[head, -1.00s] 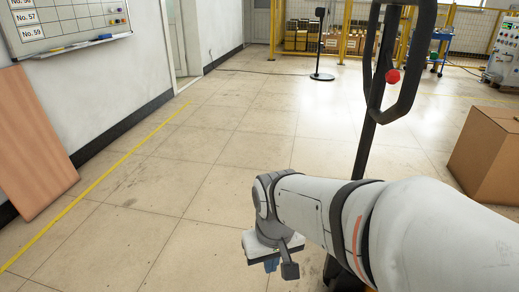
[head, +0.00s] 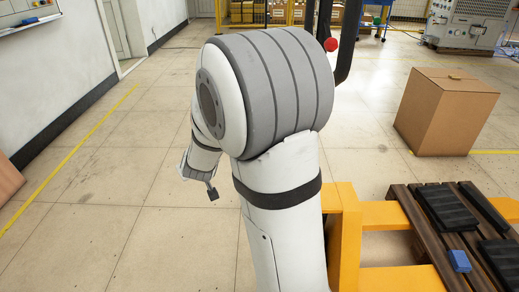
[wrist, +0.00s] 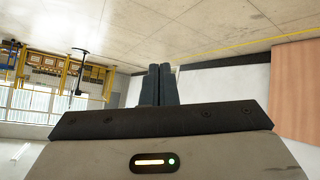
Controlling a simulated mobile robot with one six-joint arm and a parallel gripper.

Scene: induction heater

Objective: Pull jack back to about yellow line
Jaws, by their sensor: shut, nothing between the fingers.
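The pallet jack's yellow body and forks (head: 345,240) show at the lower middle right of the head view. Its black handle (head: 348,50) rises behind my arm, with a red knob (head: 331,44), and my arm hides much of it. A dark wooden pallet (head: 425,222) lies over the forks. The yellow line (head: 72,157) runs along the floor at the left. In the wrist view my gripper (wrist: 160,70) has its two dark fingers together with nothing between them. It is left of the jack and apart from it. The jack does not show in the wrist view.
A cardboard box (head: 447,112) stands on the floor at the right. A blue item (head: 459,261) and black slabs (head: 447,207) lie on the pallet. A brown board (wrist: 295,90) leans on the wall. The floor between the yellow line and my arm is clear.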

